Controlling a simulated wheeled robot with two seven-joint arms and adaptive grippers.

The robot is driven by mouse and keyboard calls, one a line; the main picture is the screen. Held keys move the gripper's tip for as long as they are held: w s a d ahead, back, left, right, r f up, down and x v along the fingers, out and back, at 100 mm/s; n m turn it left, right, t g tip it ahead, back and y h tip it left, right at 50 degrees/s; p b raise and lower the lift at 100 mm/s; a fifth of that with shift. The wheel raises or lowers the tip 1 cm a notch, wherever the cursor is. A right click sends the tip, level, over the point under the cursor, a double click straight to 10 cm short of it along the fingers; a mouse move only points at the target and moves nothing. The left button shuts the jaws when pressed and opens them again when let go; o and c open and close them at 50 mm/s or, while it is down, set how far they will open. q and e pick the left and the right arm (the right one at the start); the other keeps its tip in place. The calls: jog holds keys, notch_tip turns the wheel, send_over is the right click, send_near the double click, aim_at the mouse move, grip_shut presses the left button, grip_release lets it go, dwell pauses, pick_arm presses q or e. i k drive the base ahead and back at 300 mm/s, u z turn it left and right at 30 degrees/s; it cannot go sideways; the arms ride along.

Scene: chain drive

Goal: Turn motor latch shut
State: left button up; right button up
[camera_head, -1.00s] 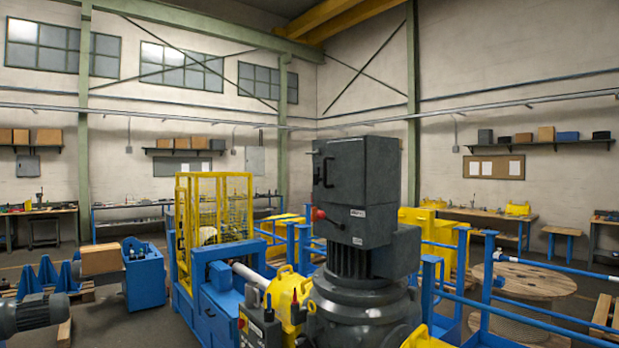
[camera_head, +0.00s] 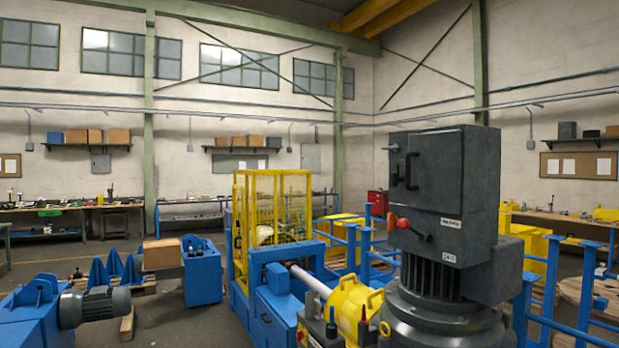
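A large dark grey motor (camera_head: 445,300) stands upright at the right of the head view. A dark box housing (camera_head: 437,185) sits on top of it. The box's left face carries a black handle (camera_head: 408,171) and a small silver knob near the top. A red-knobbed lever (camera_head: 402,223), which may be the motor latch, sits low on the same face. The lever's exact position, open or shut, cannot be told. Neither of my grippers is in view.
A yellow-caged blue machine (camera_head: 275,270) with a shaft stands left of the motor. A blue block (camera_head: 202,277) and a small motor (camera_head: 95,307) stand further left. Blue railings (camera_head: 548,292) stand at right. Some floor shows at left.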

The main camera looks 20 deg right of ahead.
aim_at(396, 178)
jog(key=u, duration=0.2)
jog(key=i, duration=1.6)
jog(key=z, duration=0.75)
